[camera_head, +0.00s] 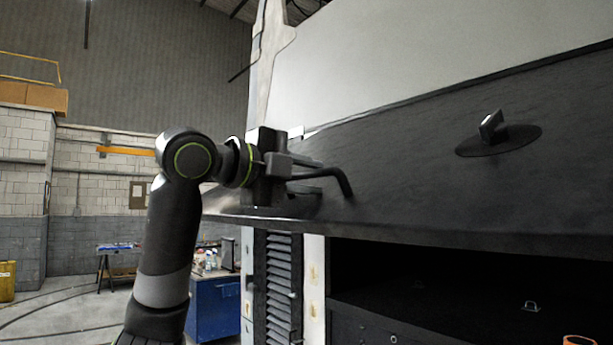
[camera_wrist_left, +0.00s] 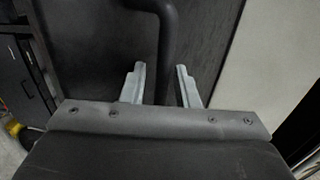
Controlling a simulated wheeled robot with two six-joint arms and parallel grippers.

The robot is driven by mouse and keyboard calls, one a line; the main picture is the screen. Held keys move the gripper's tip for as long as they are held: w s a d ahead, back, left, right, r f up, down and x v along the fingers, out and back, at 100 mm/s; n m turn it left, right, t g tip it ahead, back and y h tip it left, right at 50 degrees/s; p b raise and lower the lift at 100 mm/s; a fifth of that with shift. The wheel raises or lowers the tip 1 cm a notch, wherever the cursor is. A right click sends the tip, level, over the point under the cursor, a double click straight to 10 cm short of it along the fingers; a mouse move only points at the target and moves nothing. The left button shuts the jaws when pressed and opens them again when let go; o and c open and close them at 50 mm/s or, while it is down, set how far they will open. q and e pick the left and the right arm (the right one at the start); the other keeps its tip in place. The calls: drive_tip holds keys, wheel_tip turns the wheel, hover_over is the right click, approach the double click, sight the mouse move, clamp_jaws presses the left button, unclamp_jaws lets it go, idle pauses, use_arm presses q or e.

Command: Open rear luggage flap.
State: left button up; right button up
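The luggage flap (camera_head: 420,170) is a wide dark panel on the coach's side. It stands raised and slanted, with a dark open bay below its lower edge. A bent black bar handle (camera_head: 343,182) sticks out near its left end. My left gripper (camera_head: 318,177) is at this handle. In the left wrist view the handle (camera_wrist_left: 168,50) runs between the two pale fingers (camera_wrist_left: 161,85), with a gap showing on each side. The fingers are apart. A black latch on a round plate (camera_head: 497,136) sits further right on the flap. My right gripper is not in view.
The open luggage bay (camera_head: 430,285) lies below the flap, with a louvred panel (camera_head: 279,285) to its left. A blue cabinet (camera_head: 215,308) with bottles and a workbench (camera_head: 120,248) stand further back. Open floor lies at the left.

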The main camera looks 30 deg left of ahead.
use_arm(q)
drive_tip(key=b+v, duration=0.6)
drive_tip(key=v, duration=1.1)
drive_tip(key=shift+s+a+b, duration=0.15)
drive_tip(key=shift+s+b, duration=0.05)
drive_tip(key=shift+b, duration=0.15)
drive_tip(key=shift+r, duration=0.1)
